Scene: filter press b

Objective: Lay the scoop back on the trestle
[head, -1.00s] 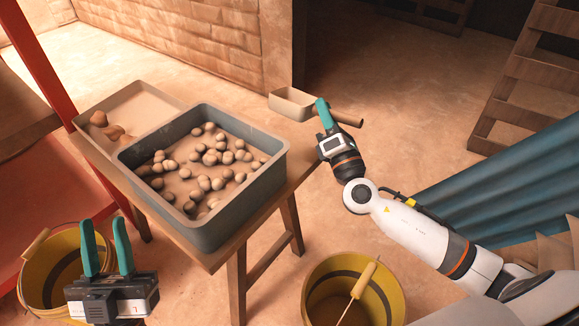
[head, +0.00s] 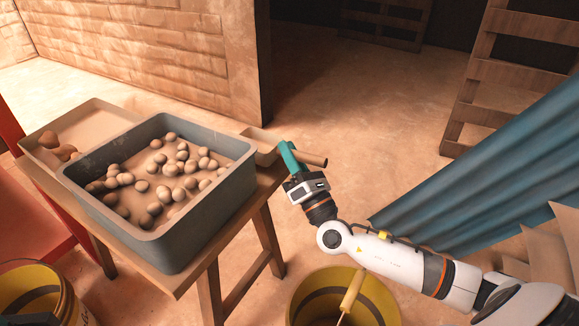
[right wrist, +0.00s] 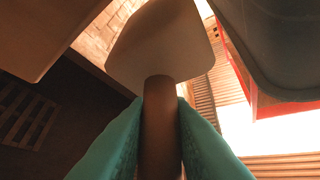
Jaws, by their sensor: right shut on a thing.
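The scoop has a pale beige pan (head: 262,146) and a brown round handle (head: 314,160). My right gripper (head: 288,158), with teal fingers, is shut on the handle. In the right wrist view the handle (right wrist: 158,125) lies between the fingers, with the pan (right wrist: 160,45) beyond them. In the head view the pan shows beside the far right corner of the grey crate, at the trestle's far end. The wooden trestle (head: 183,283) stands at left. I cannot tell whether the pan touches it; crate and gripper hide part of that spot. My left gripper is out of view.
The grey crate (head: 172,245), holding several round pale lumps, covers much of the trestle. A beige tray (head: 98,108) with brown lumps is behind it. Yellow buckets (head: 375,290) (head: 25,290) stand on the floor. A blue corrugated sheet (head: 480,185) is at right.

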